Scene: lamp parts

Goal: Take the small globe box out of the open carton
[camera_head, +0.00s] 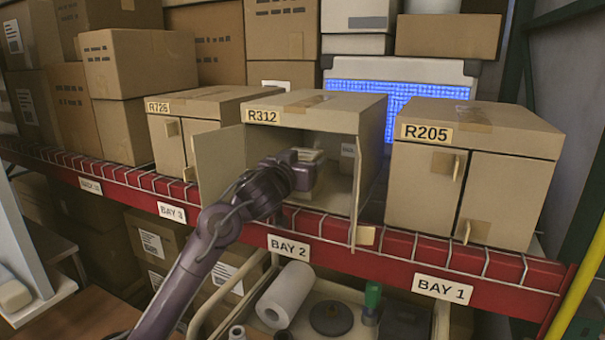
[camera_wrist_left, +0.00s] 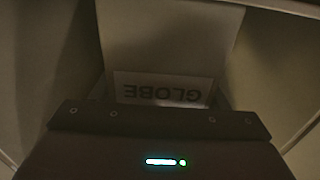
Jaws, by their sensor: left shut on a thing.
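The open carton labelled R312 (camera_head: 372,128) stands mid-shelf with its doors swung out. My left gripper (camera_head: 308,172) reaches inside through its front opening. A small pale box (camera_head: 312,154) shows at the gripper, partly hidden by it. In the left wrist view, a white label reading GLOBE (camera_wrist_left: 162,89), upside down, is on the globe box just beyond the gripper body (camera_wrist_left: 160,125). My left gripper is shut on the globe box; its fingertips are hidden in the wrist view. My right gripper is not in view.
Closed cartons R726 (camera_head: 202,104) and R205 (camera_head: 480,125) stand left and right of the open one. The open left door (camera_head: 220,165) is close to my arm. A red shelf beam (camera_head: 360,262) runs below. A paper roll (camera_head: 286,295) lies in a tray underneath.

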